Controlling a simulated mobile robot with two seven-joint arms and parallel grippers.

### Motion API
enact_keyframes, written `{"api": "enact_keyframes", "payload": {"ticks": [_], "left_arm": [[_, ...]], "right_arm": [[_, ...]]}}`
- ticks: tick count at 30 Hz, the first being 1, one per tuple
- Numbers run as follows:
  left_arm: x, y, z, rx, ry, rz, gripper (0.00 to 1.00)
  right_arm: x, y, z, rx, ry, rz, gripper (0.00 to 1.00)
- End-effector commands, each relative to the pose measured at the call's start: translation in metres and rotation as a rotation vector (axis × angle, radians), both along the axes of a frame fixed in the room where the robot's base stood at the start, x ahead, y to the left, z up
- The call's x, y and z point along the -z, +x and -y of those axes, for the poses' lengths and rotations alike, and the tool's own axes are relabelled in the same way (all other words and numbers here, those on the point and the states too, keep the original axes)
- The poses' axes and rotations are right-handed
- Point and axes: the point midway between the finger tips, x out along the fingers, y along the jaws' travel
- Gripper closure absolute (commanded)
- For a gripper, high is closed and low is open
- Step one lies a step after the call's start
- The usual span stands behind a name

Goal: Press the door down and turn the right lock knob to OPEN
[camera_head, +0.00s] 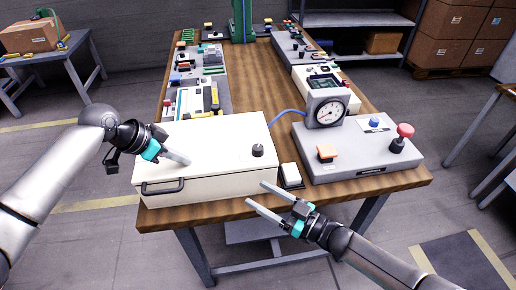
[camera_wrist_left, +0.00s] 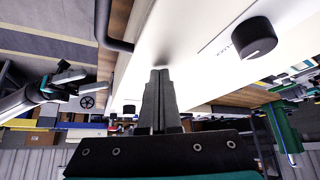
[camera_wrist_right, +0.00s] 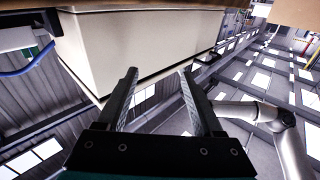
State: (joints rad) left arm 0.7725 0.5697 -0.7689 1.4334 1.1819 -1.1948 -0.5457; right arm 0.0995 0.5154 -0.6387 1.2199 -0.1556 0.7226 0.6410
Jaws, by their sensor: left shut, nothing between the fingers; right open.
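The white door (camera_head: 225,137) is the flat top of a low box on the table's near left side. It looks closed, or nearly so. A black lock knob (camera_head: 257,150) stands near its right edge; it is also in the left wrist view (camera_wrist_left: 254,38), its label unreadable. A black handle (camera_head: 163,187) is on the front. My left gripper (camera_head: 188,163) is shut and empty, fingertips at the door's left part; contact cannot be told for certain. My right gripper (camera_head: 256,193) is open and empty, in front of the box's right front corner, apart from the knob.
A white rocker switch (camera_head: 290,175) sits just right of the box. A grey panel (camera_head: 345,163) with a gauge (camera_head: 327,109), an orange button (camera_head: 326,152) and a red mushroom button (camera_head: 403,137) fills the right side. Several devices line the table behind. Space before the table is free.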

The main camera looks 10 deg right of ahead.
Motion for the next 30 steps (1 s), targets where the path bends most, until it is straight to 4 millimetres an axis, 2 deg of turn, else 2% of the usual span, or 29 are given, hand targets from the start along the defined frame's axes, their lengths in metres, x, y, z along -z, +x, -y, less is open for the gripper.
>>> {"api": "enact_keyframes", "payload": {"ticks": [1,12,18,23,30], "left_arm": [[0.009,-0.004,-0.003,0.000,0.013,-0.017,1.00],[0.009,-0.004,-0.003,0.000,0.013,-0.017,1.00],[0.009,-0.004,-0.003,0.000,0.013,-0.017,1.00],[0.009,-0.004,-0.003,0.000,0.013,-0.017,1.00],[0.009,-0.004,-0.003,0.000,0.013,-0.017,1.00]], "right_arm": [[-0.005,-0.002,0.003,0.034,-0.001,0.000,0.32],[-0.050,-0.005,0.042,0.274,-0.075,0.005,0.32],[-0.065,-0.007,0.057,0.336,-0.107,0.005,0.32],[-0.068,-0.004,0.058,0.349,-0.114,0.007,0.32],[-0.069,0.022,0.044,0.348,-0.112,0.010,0.32]]}}
